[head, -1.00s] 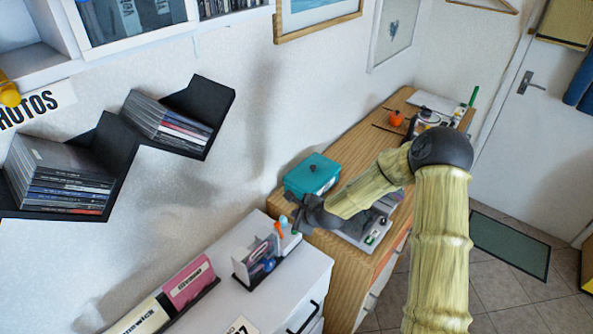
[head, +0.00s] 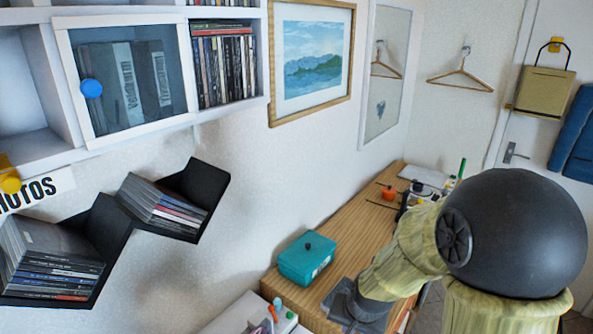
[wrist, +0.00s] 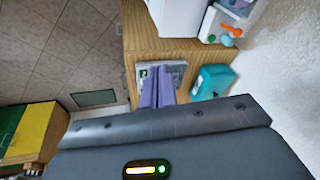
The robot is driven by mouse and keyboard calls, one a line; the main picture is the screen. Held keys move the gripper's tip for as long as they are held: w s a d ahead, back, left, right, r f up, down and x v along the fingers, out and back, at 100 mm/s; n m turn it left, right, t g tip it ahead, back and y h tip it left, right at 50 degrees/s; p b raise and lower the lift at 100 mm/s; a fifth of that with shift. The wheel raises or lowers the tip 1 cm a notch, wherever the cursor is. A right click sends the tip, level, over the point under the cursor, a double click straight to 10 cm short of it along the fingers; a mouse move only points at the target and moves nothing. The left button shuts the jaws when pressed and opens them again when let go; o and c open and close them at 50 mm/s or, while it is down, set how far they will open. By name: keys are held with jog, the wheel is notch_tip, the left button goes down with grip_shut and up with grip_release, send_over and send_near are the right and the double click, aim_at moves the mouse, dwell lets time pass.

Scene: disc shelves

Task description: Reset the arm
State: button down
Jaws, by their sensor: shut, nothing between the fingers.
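My bamboo-textured arm with a large black joint fills the lower right of the head view. My gripper (head: 345,302) is at the lower middle, in front of the wooden desk (head: 350,215) and to the right of a teal box (head: 306,258). In the wrist view, the purple fingers of my gripper (wrist: 157,72) are together and empty. They point towards a flat grey device (wrist: 176,73) on the desk. The teal box also shows in the wrist view (wrist: 212,80), to the right of the fingers. Contact with the desk cannot be told.
Black angled shelves hold stacks of disc cases (head: 165,208) on the left wall. A white cabinet with a glass door (head: 125,75) hangs above. An orange object (head: 388,192) stands farther back on the desk. Open tiled floor (wrist: 60,45) shows in the wrist view.

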jog(key=s+d+r+n+g, duration=0.1)
jog(key=s+d+r+n, duration=0.2)
jog(key=s, duration=0.5)
jog(key=shift+s+d+r+n+h, duration=0.25)
jog(key=shift+d+n+h, duration=0.2)
jog(key=shift+n, duration=0.15)
jog(key=shift+w, duration=0.2)
jog(key=shift+s+a, duration=0.1)
jog(key=shift+s, duration=0.05)
jog(key=shift+s, duration=0.1)
